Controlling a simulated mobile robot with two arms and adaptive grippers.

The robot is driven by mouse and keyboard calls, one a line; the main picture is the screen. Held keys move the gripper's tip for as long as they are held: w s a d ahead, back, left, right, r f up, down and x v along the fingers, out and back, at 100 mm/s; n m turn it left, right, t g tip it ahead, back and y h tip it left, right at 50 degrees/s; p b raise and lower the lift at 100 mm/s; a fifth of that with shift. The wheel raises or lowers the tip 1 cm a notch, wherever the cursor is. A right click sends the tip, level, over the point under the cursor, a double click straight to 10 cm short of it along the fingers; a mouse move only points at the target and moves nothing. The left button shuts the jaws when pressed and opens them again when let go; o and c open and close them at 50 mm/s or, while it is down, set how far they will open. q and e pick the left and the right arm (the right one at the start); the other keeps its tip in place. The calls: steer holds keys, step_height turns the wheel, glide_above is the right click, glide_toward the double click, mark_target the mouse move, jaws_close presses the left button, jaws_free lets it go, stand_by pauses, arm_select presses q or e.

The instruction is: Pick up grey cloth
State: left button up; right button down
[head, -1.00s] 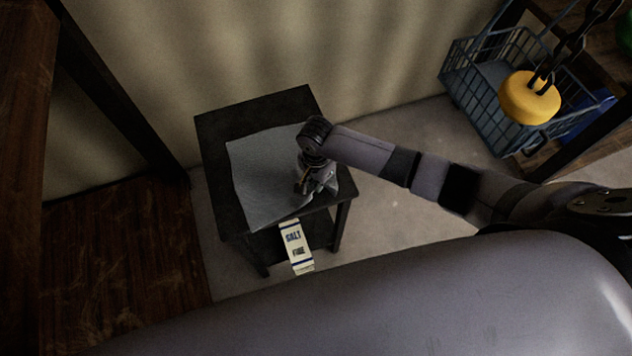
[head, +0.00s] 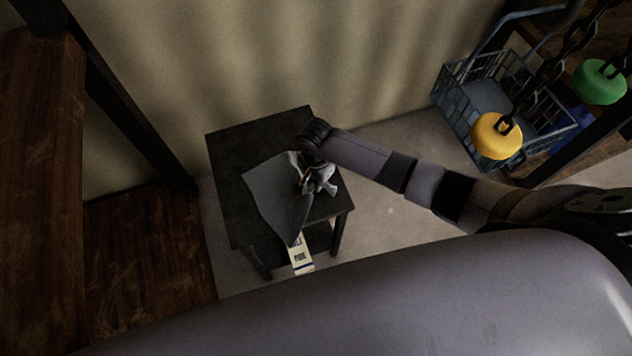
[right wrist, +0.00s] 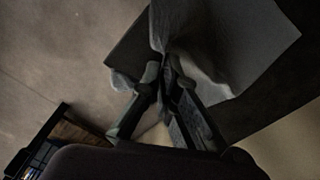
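The grey cloth (head: 276,187) is bunched at its upper right corner and drapes down over the front of a small black table (head: 240,145). My right gripper (head: 307,180) is shut on the bunched part of the cloth, above the table's right side. In the right wrist view the fingertips (right wrist: 168,68) pinch the cloth (right wrist: 225,40), which spreads out beyond them. The cloth's lower tip hangs in front of a box. My left gripper is not in view.
A cream box with dark lettering (head: 300,258) is below the table's front edge, partly hidden by the cloth. A blue wire basket (head: 465,85) stands at the upper right, near hanging yellow (head: 497,137) and green (head: 598,82) pieces on chains. Dark wood (head: 140,250) lies left.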

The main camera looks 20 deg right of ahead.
step_height(320, 180, up, 27)
steer(key=p, duration=0.1)
steer(key=shift+f+p, duration=0.15)
steer(key=shift+p, duration=0.25)
